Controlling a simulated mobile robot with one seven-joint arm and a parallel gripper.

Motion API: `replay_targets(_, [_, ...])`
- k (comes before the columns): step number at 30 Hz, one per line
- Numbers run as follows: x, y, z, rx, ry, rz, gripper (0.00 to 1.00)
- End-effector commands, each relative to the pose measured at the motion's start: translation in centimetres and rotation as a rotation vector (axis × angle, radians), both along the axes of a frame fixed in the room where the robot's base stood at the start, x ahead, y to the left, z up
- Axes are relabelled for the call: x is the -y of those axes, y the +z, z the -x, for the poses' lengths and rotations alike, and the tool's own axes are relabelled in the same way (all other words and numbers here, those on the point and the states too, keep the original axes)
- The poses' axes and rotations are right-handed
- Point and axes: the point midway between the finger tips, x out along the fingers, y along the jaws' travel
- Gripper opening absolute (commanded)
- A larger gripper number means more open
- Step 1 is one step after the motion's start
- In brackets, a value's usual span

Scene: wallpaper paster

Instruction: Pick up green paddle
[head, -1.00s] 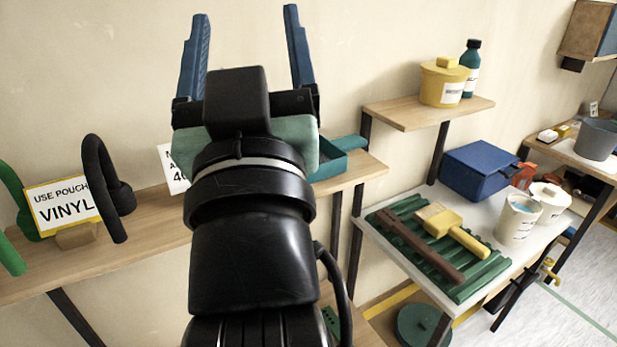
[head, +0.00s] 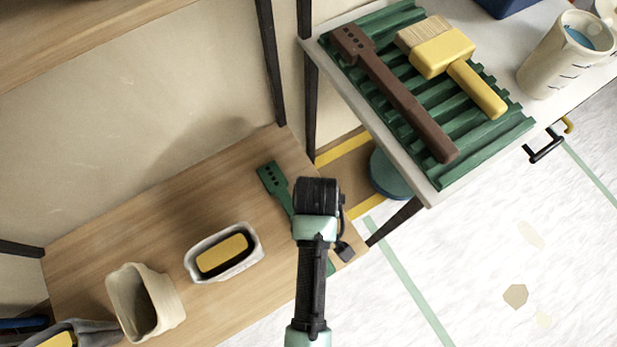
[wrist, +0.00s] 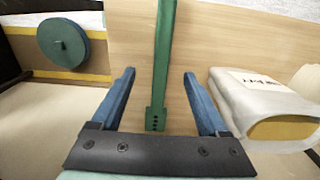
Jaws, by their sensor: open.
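The green paddle (head: 270,178) lies on the low wooden shelf, its holed end showing to the left of my arm and its middle hidden behind the arm in the head view. In the wrist view the paddle (wrist: 163,60) runs up the picture, with its holed end nearest me. My gripper (wrist: 159,74) is open, with one blue finger on each side of the paddle and a gap on both sides. The paddle is not gripped. In the head view the fingers are hidden behind my wrist.
A white pouch-like container with a yellow block (head: 222,253) stands left of the paddle and close to the right finger in the wrist view (wrist: 262,105). A beige container (head: 145,300) stands farther left. A green rack (head: 440,110) holds brown and yellow tools on the table above right.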

Motion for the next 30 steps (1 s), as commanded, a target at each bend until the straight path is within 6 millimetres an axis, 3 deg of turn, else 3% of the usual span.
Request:
replay_targets(9, [0.0,-5.8,0.2,-0.006,0.000,0.001,0.78])
replay_targets(17, [0.0,-7.8,0.1,-0.002,0.000,0.000,0.78])
replay_targets(25, [-0.3,-11.8,0.1,-0.002,-0.001,0.000,0.78])
replay_targets(30, [-0.3,-12.7,0.0,-0.001,-0.001,0.001,0.78])
